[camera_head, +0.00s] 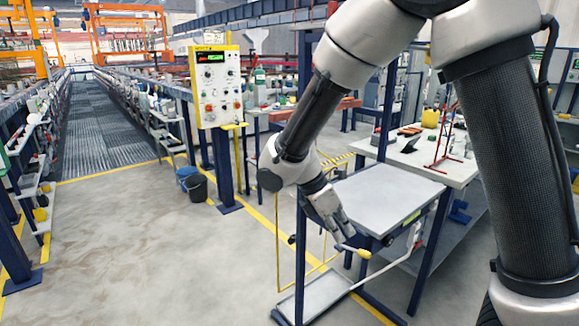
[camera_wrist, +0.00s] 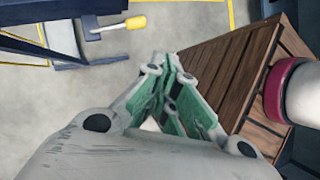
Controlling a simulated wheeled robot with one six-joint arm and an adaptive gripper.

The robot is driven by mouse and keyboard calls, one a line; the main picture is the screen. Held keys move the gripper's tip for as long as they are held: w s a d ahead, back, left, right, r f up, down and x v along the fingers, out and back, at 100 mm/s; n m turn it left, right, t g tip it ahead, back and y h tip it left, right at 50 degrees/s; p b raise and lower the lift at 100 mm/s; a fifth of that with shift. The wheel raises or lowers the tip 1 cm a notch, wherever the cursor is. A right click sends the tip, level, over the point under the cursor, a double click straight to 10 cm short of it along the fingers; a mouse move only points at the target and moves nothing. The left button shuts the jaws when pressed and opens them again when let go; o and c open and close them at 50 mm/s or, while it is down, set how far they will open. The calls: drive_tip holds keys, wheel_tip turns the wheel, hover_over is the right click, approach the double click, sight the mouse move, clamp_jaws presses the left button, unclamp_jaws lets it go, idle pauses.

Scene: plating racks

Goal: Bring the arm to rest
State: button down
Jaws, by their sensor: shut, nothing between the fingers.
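My arm reaches down from the upper right in the head view, bent at its joints. My gripper (camera_head: 345,232) hangs at its end, in front of a small grey-topped stand (camera_head: 375,200). In the wrist view my gripper (camera_wrist: 172,62) points away from the camera with its green-padded fingers together and nothing between them. I cannot tell from these views whether it touches the stand.
A yellow control panel (camera_head: 215,85) stands on a post at the centre left. Two buckets (camera_head: 195,186) sit on the floor beside it. A workbench (camera_head: 425,155) with tools is behind the stand. The floor (camera_head: 130,240) at the left is clear.

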drive_tip(key=s+d+r+m+t+y, duration=0.2)
drive_tip(key=s+d+r+m+y, duration=0.1)
drive_tip(key=s+d+r+m, duration=0.5)
drive_tip(key=s+d+r+m+t+y, duration=0.2)
drive_tip(key=s+d+r+m, duration=0.6)
drive_tip(key=d+m, duration=0.4)
drive_tip(key=shift+d+r+m+t+y, duration=0.2)
drive_tip(key=shift+d+m+t+y, duration=0.1)
drive_tip(key=shift+d+t+y, duration=0.15)
